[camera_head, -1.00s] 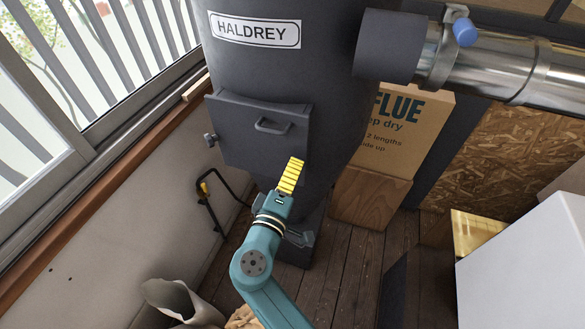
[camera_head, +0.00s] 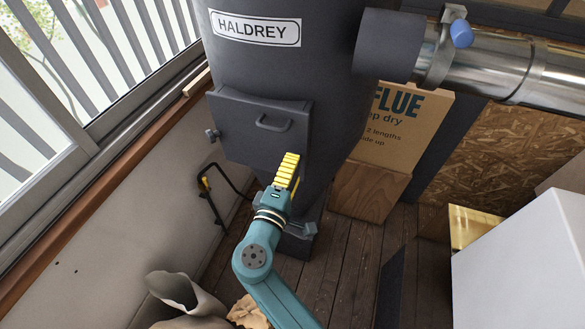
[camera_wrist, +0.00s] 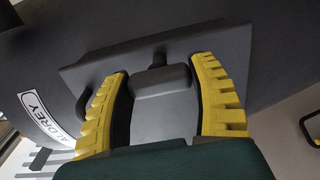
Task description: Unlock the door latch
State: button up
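The dark grey door (camera_head: 245,140) on the drum is closed, with a bar handle (camera_head: 272,125) on its face. A small knob (camera_head: 211,137) shows at its left edge. My gripper (camera_head: 287,167) with yellow fingers is at the door's lower right, hiding part of that area. In the wrist view, a grey block on a short stem, which looks like the latch (camera_wrist: 160,82), lies between the two fingers of my gripper (camera_wrist: 160,68). The fingers stand apart on either side of it. Any contact is hard to make out.
The big drum labelled HALDREY (camera_head: 330,60) fills the middle. A flue box (camera_head: 395,125) stands behind it, and a white box (camera_head: 530,265) is at lower right.

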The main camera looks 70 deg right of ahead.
jog(key=o, duration=0.4)
jog(key=a, duration=1.2)
jog(key=shift+s, duration=0.25)
